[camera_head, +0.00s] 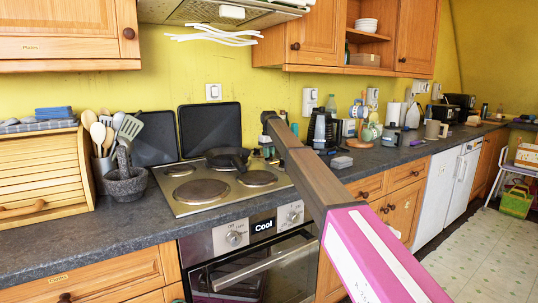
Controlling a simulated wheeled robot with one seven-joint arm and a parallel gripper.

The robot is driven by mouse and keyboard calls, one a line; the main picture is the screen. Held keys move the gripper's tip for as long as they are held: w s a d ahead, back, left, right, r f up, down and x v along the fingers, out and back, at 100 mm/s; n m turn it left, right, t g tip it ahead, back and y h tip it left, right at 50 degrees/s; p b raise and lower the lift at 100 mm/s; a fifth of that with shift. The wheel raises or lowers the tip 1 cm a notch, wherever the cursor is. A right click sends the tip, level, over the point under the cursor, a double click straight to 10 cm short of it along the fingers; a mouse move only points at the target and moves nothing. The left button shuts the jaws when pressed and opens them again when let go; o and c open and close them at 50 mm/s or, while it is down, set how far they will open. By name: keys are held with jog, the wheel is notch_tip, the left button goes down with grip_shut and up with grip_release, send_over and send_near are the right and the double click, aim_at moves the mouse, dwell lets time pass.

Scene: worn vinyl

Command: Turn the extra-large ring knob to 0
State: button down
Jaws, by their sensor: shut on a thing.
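The cooker has two round knobs on its front panel: a left knob (234,238) and a right knob (295,217). Small print surrounds both, too small to read for sure, so I cannot tell which ring either one serves or its exact setting. A black display (264,226) between them reads "Cool". The hob (225,200) above has round dark rings, the front left ring (202,191) looking largest. My arm reaches from the lower right up past the hob's right side.
A dark pan (228,158) sits on the rear of the hob. A stone mortar (125,184) and a utensil pot stand left of it. The oven door handle (264,266) sticks out below the panel. A grey block (341,162) lies on the counter right of my arm.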

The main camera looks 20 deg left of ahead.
dwell(0.4)
jog(key=c, duration=1)
grip_release()
jog(key=shift+c, duration=0.2)
jog(key=shift+r, duration=0.15)
notch_tip(320, 180, up, 10)
jog(key=shift+r, duration=0.25)
